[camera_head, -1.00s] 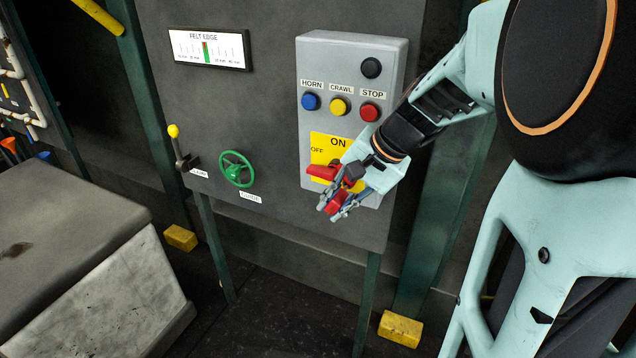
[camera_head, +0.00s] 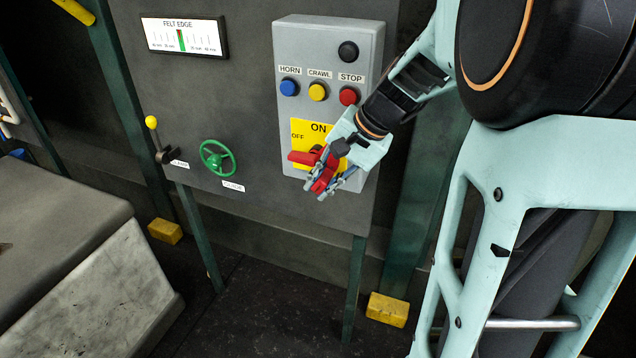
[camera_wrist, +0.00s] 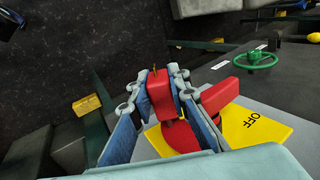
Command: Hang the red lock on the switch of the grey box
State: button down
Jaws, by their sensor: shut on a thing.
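The grey box (camera_head: 288,60) is mounted on a dark panel and carries a yellow ON/OFF plate (camera_head: 299,130). The red switch (camera_head: 300,157) sits on this plate, its handle pointing left; in the wrist view the handle (camera_wrist: 221,95) rises beside my right finger. My gripper (camera_head: 326,188) is at the lower part of the plate, shut on the red lock (camera_wrist: 160,95), which lies between the two blue finger pads. The lock is right against or very near the switch; I cannot tell whether they touch.
Blue, yellow and red buttons (camera_head: 348,96) and a black knob (camera_head: 348,51) are above the plate. A green handwheel (camera_head: 217,157) and a yellow-tipped lever (camera_head: 152,122) are to the left. A grey block (camera_head: 70,240) stands at lower left. The floor below the panel is open.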

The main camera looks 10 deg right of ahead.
jog(key=shift+w+d, duration=0.25)
jog(key=shift+w, duration=0.05)
jog(key=c, duration=1.7)
grip_release()
jog(key=shift+c, duration=0.2)
jog(key=shift+o, duration=0.6)
